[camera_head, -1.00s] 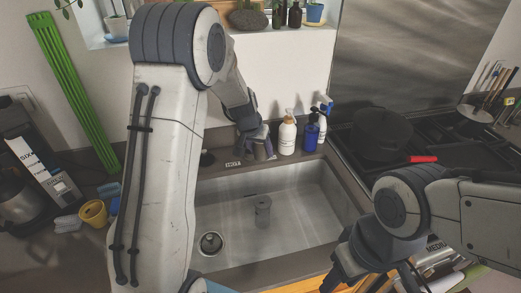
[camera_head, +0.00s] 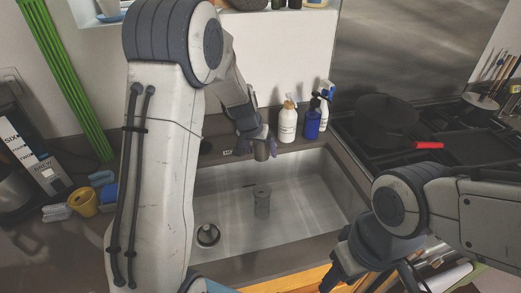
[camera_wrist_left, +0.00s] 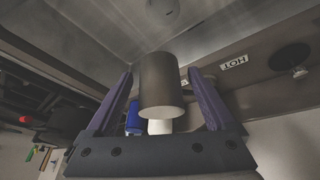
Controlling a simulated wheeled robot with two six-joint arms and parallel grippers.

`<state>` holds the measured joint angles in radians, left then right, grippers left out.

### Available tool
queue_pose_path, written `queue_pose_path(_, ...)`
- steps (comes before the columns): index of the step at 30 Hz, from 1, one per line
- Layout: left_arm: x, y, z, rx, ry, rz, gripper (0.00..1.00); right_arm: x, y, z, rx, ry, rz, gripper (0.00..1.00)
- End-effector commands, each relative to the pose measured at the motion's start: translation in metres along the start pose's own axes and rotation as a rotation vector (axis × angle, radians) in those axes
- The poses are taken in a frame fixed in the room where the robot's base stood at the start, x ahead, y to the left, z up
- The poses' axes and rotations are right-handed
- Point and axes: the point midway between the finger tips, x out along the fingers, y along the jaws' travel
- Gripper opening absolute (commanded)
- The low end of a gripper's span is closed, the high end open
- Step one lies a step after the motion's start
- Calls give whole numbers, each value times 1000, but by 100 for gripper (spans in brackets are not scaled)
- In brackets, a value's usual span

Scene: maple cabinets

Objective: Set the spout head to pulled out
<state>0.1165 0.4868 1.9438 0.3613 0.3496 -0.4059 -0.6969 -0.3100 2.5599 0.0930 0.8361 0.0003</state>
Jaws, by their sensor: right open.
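The spout head, a dark grey cylinder (camera_head: 261,151), hangs at the back edge of the sink (camera_head: 310,190). In the left wrist view the spout head (camera_wrist_left: 160,85) stands between the two purple fingers of my left gripper (camera_wrist_left: 160,95). A gap shows on each side of it, so that gripper looks open around it. In the head view my left gripper (camera_head: 255,146) partly hides the faucet, and the faucet's base is not visible. My right gripper (camera_head: 370,281) is open and empty at the front right, beyond the sink's front edge.
A white bottle (camera_head: 287,124) and a blue bottle (camera_head: 313,120) stand behind the sink. A black pan (camera_head: 385,120) is on the stove at right. A yellow cup (camera_head: 83,203) stands at left.

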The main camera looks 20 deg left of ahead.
Motion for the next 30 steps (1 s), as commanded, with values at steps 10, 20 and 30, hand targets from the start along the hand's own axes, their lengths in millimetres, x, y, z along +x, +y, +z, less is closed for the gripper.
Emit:
queue_pose_path(10,-17,0,-2,1,6,0,89,3,0,0,0,0,0,50)
queue_pose_path(20,-80,0,-1,0,6,-1,89,13,1,1,-1,0,0,50)
queue_pose_path(30,-105,0,0,0,0,-1,89,15,1,1,-1,0,0,50)
